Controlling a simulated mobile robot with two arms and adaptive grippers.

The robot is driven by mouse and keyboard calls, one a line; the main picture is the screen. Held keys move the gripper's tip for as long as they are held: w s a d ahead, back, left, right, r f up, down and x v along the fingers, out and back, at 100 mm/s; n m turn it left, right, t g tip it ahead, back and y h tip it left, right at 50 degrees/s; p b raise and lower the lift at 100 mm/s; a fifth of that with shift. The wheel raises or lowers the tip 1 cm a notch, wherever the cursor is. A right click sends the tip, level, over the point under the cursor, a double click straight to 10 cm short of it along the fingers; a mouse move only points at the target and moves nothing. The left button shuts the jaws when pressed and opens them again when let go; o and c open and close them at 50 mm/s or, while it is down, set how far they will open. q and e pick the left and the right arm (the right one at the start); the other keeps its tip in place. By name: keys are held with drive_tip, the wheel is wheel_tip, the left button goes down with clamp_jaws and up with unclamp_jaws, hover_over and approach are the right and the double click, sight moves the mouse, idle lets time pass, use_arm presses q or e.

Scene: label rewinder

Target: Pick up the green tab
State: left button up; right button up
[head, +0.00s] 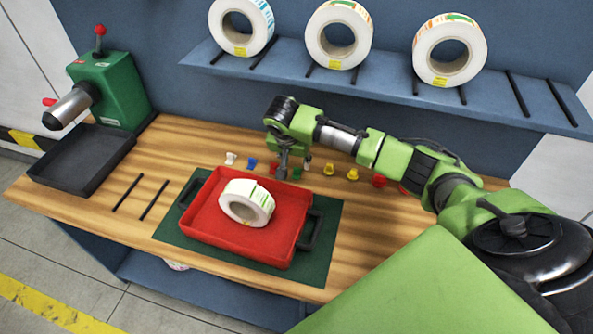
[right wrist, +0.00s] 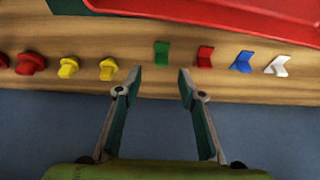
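The green tab (right wrist: 161,53) stands on the wooden table in the right wrist view, near the rim of the red tray. It also shows in the head view (head: 297,172), partly covered by my gripper. My right gripper (right wrist: 159,78) is open and empty. In the wrist view its two fingertips lie on either side of the tab's line, just short of it, and do not touch it. In the head view my right gripper (head: 292,167) hangs over the row of tabs behind the tray. My left gripper is not in view.
A red tab (right wrist: 204,56), a blue tab (right wrist: 242,62) and a white tab (right wrist: 277,66) flank the green one; yellow (right wrist: 108,68) and red knobs are opposite. The red tray (head: 200,226) holds a label roll (head: 236,209). A blue shelf (head: 385,87) with rolls is above.

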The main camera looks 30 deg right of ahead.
sight(297, 168)
drive_tip(key=shift+d+f, duration=0.1)
drive_tip(key=shift+f, duration=0.3)
drive_tip(key=p+x, duration=0.1)
drive_tip(key=x, duration=0.3)
drive_tip(key=shift+w+f+p, duration=0.1)
drive_tip(key=shift+p, duration=0.2)
drive_tip(key=shift+f, duration=0.15)
drive_tip(key=c, duration=0.6)
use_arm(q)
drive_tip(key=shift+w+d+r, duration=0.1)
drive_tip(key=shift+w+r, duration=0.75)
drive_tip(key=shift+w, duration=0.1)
use_arm(e)
drive_tip(key=shift+c, duration=0.9)
